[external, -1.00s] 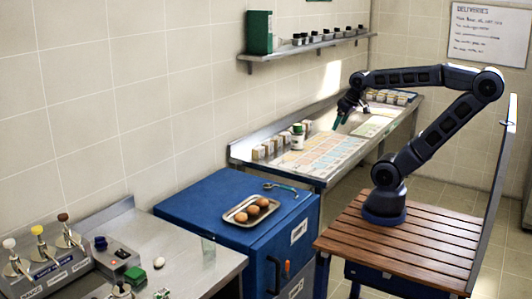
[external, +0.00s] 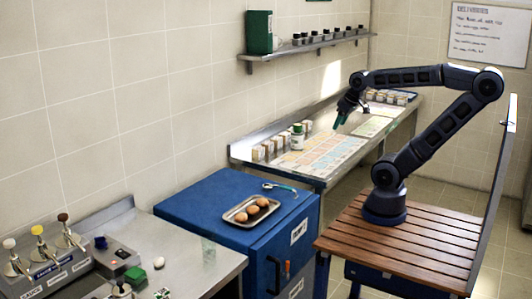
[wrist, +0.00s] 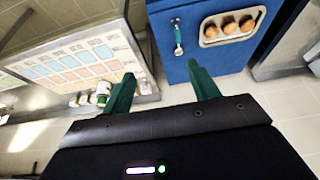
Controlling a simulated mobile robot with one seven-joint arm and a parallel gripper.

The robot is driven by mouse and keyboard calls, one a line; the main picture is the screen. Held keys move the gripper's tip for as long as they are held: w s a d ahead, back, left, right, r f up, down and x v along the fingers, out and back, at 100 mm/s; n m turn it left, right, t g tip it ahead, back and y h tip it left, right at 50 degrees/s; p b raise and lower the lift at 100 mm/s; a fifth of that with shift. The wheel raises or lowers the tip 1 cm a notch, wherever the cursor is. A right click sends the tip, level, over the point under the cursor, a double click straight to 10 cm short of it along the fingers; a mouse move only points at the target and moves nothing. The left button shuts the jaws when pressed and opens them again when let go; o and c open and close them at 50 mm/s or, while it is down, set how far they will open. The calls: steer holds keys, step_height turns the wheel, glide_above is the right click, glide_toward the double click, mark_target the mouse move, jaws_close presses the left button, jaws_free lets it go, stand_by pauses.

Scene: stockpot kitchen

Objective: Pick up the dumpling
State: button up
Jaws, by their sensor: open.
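I cannot tell for sure which thing is the dumpling. A small white rounded lump (external: 159,262) lies on the steel counter at the lower left in the external view. Several brown rounded pieces (external: 252,210) lie in a row on a metal tray (external: 231,216) on the blue cabinet; they also show at the top right of the wrist view (wrist: 229,28). My gripper (external: 341,121) hangs above the far steel counter, away from both. In the wrist view its green fingers (wrist: 160,72) are spread with nothing between them.
A spoon-like utensil (external: 279,187) lies on the blue cabinet (external: 190,205) near the tray. Pastel labelled sheets (external: 320,150), a green-and-white jar (external: 297,137) and small boxes occupy the far counter. Pump dispensers (external: 42,250) stand at the lower left.

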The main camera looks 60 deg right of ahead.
steer(key=w+a+r+m+y, duration=0.1)
steer(key=w+a+r+m, duration=0.15)
steer(key=w+a, duration=0.5)
steer(key=w+a+r+m+y, duration=0.1)
steer(key=w+a+r+m, duration=0.3)
steer(key=w, duration=0.6)
steer(key=w+a+f+m+g+y, duration=0.1)
steer(key=w+a+f, duration=0.1)
steer(key=w+a, duration=0.5)
steer(key=w+a+f+m+g, duration=0.1)
steer(key=w+a+f+m, duration=0.2)
steer(key=a, duration=0.9)
steer(key=w+a+f+y, duration=0.1)
steer(key=w+a+f, duration=0.1)
steer(key=w+a, duration=0.55)
steer(key=m+g, duration=0.3)
steer(key=m, duration=0.4)
glide_toward(159, 259)
steer(key=shift+x, duration=4.4)
steer(key=c, duration=1.1)
steer(key=shift+o, duration=0.2)
steer(key=shift+r, duration=0.1)
